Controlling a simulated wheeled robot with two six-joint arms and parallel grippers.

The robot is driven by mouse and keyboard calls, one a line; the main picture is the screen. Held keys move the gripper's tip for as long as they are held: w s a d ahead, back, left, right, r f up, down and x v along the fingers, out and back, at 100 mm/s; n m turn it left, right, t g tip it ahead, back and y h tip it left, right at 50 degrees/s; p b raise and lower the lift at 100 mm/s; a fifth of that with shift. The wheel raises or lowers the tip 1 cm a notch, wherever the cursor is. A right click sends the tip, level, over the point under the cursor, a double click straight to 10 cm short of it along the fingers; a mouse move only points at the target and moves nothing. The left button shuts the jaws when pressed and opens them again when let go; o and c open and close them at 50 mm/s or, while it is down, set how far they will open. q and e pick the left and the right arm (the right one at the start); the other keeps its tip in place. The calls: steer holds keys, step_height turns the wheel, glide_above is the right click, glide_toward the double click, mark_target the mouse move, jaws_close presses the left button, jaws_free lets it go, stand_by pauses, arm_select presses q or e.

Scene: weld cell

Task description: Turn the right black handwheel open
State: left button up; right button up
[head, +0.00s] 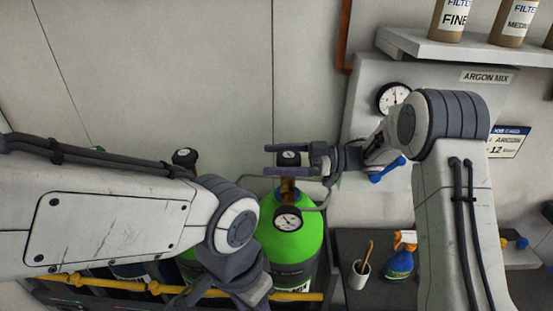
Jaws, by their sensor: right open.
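The right black handwheel (289,158) sits on top of the valve of a bright green gas cylinder (295,245). My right gripper (270,162) comes in from the right, open, with one finger on the far side of the handwheel and one on the near side. I cannot tell whether the fingers touch it. Another black handwheel (185,157) shows further left, partly behind my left arm. My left gripper (245,290) is low at the bottom edge, and its fingers are not clear.
A round gauge (288,220) is on the green cylinder's valve. A yellow bar (300,296) crosses in front of the cylinders. A dark bench at right holds a cup (359,276) and a spray bottle (399,262). A wall panel carries a gauge (393,97) and blue-handled valve (388,170).

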steer(key=d+b, duration=0.3)
steer(key=d, duration=0.4)
steer(key=shift+w+d, duration=0.25)
steer(key=shift+a+r, duration=0.1)
